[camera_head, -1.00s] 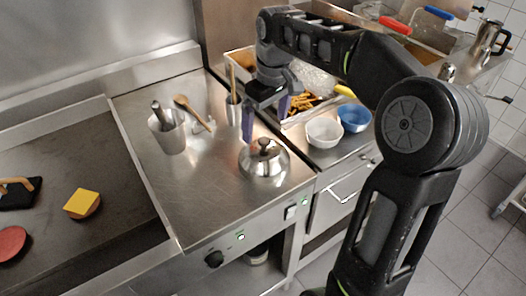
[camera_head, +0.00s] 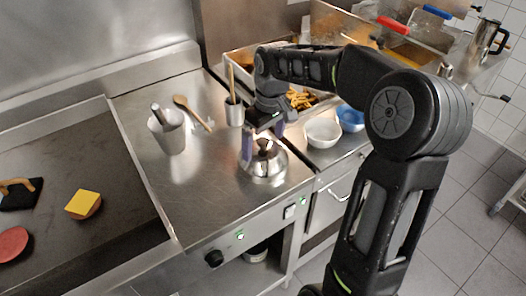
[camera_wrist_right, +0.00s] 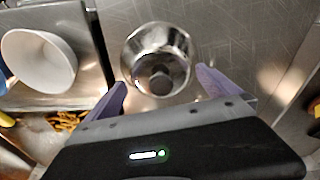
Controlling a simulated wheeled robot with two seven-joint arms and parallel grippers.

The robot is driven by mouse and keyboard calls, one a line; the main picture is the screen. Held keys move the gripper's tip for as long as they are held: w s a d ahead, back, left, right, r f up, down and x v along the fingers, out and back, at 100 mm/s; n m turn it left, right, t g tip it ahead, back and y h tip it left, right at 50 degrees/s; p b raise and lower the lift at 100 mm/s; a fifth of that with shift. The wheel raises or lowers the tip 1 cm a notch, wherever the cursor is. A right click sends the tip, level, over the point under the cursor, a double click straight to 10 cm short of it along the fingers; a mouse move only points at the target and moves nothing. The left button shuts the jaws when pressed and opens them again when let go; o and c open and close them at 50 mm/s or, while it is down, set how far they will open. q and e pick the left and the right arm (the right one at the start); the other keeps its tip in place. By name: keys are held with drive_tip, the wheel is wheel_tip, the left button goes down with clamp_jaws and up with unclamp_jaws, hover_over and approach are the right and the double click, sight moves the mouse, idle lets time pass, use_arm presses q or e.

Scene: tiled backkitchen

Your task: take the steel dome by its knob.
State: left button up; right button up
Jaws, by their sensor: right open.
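The steel dome (camera_head: 263,169) stands on the steel counter, shiny and round with a dark knob (camera_head: 264,144) on top. My right gripper (camera_head: 263,139) is just above the dome, its purple fingers open and spread to either side of the knob in the head view. In the right wrist view the dome (camera_wrist_right: 157,58) and its dark knob (camera_wrist_right: 160,82) lie ahead of the gap between the open fingers (camera_wrist_right: 163,88). I cannot tell whether a finger touches the dome. My left gripper is not in view.
A white bowl (camera_head: 322,132) and a blue bowl (camera_head: 351,118) are to the right. The griddle (camera_head: 75,185) is at left.

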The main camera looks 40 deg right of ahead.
drive_tip(key=shift+c, duration=0.4)
drive_tip(key=c, duration=1.1)
drive_tip(key=shift+s+f, duration=0.2)
clamp_jaws()
